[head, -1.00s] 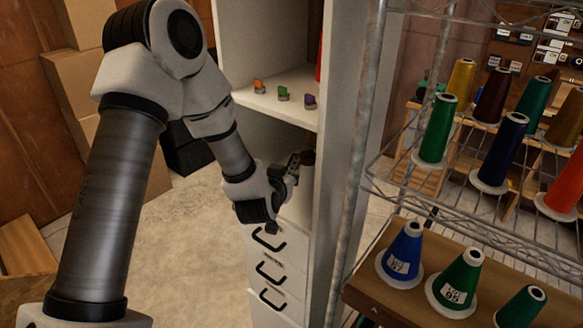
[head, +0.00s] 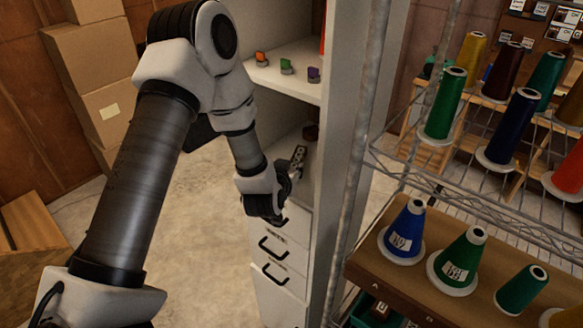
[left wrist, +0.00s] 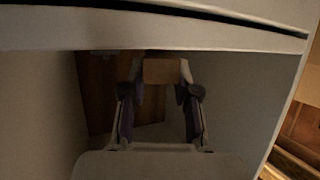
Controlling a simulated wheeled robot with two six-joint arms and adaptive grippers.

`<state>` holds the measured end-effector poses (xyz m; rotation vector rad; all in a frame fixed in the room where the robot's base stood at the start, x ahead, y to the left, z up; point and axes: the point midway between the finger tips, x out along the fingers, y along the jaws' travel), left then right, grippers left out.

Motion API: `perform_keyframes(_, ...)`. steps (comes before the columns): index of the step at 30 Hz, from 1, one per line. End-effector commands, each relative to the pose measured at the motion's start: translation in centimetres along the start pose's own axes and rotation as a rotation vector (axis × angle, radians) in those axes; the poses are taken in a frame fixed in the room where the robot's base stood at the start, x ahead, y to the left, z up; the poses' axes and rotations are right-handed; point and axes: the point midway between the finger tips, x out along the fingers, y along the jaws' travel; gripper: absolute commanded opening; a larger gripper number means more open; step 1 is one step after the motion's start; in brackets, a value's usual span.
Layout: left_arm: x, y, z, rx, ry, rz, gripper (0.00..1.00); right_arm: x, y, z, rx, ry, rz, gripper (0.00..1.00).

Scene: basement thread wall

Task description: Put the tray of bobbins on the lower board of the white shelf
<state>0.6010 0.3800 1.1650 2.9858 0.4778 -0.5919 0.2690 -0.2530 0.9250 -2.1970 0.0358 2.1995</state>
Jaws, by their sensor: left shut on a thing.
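The white shelf (head: 343,120) stands in the middle of the head view, with its lower board (head: 289,208) above a stack of drawers. My left gripper (head: 302,150) reaches into the lower compartment and is shut. A small brown thing (head: 310,132) shows at its fingertips, probably part of the tray of bobbins. In the left wrist view, a tan block-like end (left wrist: 162,70) sits between the two fingertips. Its far side is hidden, and no bobbins show on it. I cannot tell whether it touches the lower board. My right gripper is not in view.
The upper board (head: 290,85) carries small orange, green and purple items. A wire rack (head: 470,200) with several thread cones stands close on the right. Cardboard boxes (head: 90,70) are stacked at the back left. Open floor lies left of the shelf.

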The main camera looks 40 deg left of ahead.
Motion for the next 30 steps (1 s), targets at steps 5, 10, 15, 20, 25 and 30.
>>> perform_keyframes(5, 0.2, 0.0, 0.4, 0.0, 0.0, 0.0, 0.09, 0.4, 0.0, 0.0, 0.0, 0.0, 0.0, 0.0)
perform_keyframes(10, 0.3, 0.0, 0.8, 0.0, 0.0, 0.0, 0.09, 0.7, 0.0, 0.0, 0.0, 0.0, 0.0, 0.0)
perform_keyframes(15, 0.3, 0.0, 0.8, 0.0, 0.0, 0.0, 0.51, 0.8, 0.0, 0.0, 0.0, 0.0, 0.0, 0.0)
perform_keyframes(20, 0.3, 0.0, 0.8, 0.0, 0.0, 0.0, 0.59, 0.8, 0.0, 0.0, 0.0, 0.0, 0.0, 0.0)
perform_keyframes(25, 0.2, 0.0, 0.8, 0.0, 0.0, 0.0, 0.59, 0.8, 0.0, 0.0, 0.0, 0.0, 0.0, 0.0)
perform_keyframes(30, -2.0, 0.0, 0.8, 0.0, -0.002, 0.0, 0.59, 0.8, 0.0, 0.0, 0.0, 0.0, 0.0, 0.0)
